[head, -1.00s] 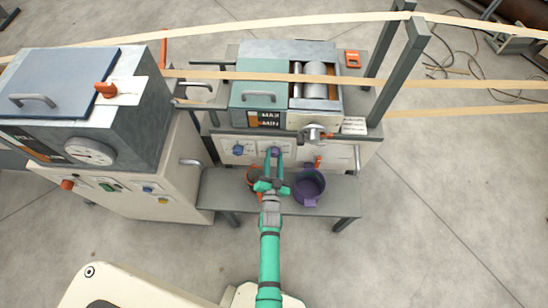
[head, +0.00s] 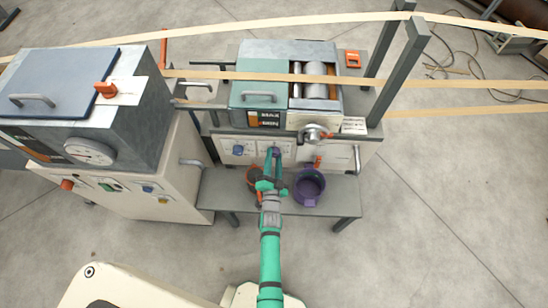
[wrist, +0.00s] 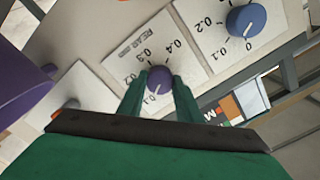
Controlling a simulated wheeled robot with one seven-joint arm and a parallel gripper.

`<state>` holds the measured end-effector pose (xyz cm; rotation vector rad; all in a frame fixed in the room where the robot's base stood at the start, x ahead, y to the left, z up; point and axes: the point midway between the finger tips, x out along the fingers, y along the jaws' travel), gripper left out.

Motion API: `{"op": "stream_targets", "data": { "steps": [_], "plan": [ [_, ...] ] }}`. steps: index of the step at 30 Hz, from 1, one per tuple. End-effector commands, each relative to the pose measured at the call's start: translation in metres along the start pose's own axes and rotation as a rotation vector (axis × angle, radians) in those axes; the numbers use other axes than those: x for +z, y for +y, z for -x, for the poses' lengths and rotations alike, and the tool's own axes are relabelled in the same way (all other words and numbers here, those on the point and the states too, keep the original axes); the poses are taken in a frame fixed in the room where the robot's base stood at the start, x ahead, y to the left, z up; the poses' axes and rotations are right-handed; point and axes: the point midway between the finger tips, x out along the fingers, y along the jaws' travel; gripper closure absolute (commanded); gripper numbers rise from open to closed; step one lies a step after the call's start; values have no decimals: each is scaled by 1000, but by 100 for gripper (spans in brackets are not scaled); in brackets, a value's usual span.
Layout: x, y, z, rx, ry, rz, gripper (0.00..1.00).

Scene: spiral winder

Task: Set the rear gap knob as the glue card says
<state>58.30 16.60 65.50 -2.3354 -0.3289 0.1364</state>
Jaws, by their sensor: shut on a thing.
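The rear gap knob (wrist: 158,82) is purple and sits on a white plate marked "REAR" in the wrist view, with numbers from about 0.1 to 0.4 around it. Its pale pointer line appears to point near the 0.1 side. My gripper (wrist: 158,88) is shut on the knob, one green finger on each side. In the head view my gripper (head: 275,153) reaches the machine's front panel and largely hides the purple knob. A white card with fine lines (head: 353,125) is on the machine's right; its text is too small to read, and I cannot tell if it is the glue card.
A blue knob (wrist: 247,20) with its own scale plate is beside the purple one. A purple pot (head: 309,186) stands on the grey shelf (head: 335,205) below the panel, right of my gripper. A crank handle (head: 313,133) juts out above. Pale strips cross over the machine.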

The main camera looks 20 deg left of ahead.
Motion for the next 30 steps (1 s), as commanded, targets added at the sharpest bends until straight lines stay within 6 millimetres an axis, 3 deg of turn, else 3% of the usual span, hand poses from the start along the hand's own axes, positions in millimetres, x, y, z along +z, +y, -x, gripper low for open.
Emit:
{"op": "stream_targets", "data": {
  "steps": [2,3,5,17,30],
  "plan": [
    [1,0,1,0,-2,1,91],
    [1,0,1,0,-2,1,64],
    [1,0,1,0,-2,1,50],
    [1,1,6,1,-2,2,50],
    [1,1,79,1,-3,1,50]
  ]
}}
